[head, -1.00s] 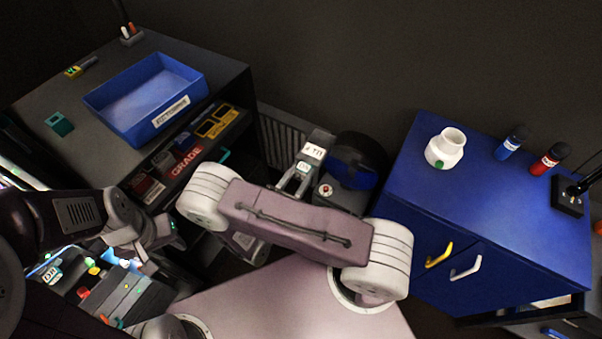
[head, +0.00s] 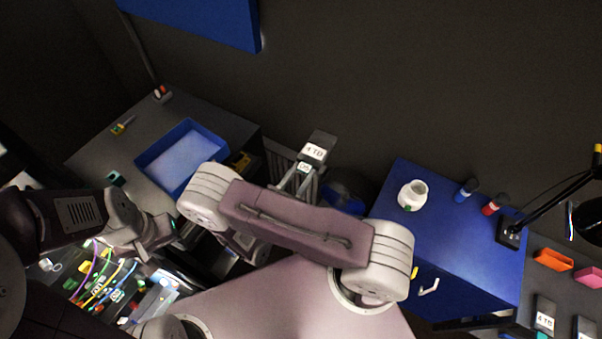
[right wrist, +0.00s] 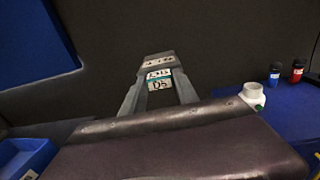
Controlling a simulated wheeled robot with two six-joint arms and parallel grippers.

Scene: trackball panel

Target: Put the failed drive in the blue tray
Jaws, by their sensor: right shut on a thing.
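My right gripper (head: 304,180) is shut on a grey drive (head: 319,142) with a white "4 TB" label and a smaller label below it. The drive is held up in front of the dark wall. In the right wrist view the drive (right wrist: 158,66) sits between the fingers of the right gripper (right wrist: 158,90). The blue tray (head: 212,137) stands on the dark cabinet, left of the held drive, and looks empty. Part of a blue tray (right wrist: 28,160) shows at the lower left of the wrist view. My left gripper (head: 148,252) is low at left; its jaws are unclear.
A blue cabinet (head: 450,250) at right bears a white jar (head: 412,195), a blue bottle (head: 466,190), a red bottle (head: 495,204) and a lamp (head: 510,232). More "4 TB" drives (head: 544,317) lie at lower right. A blue wall panel (head: 195,18) hangs above. Coloured cables (head: 100,275) are at lower left.

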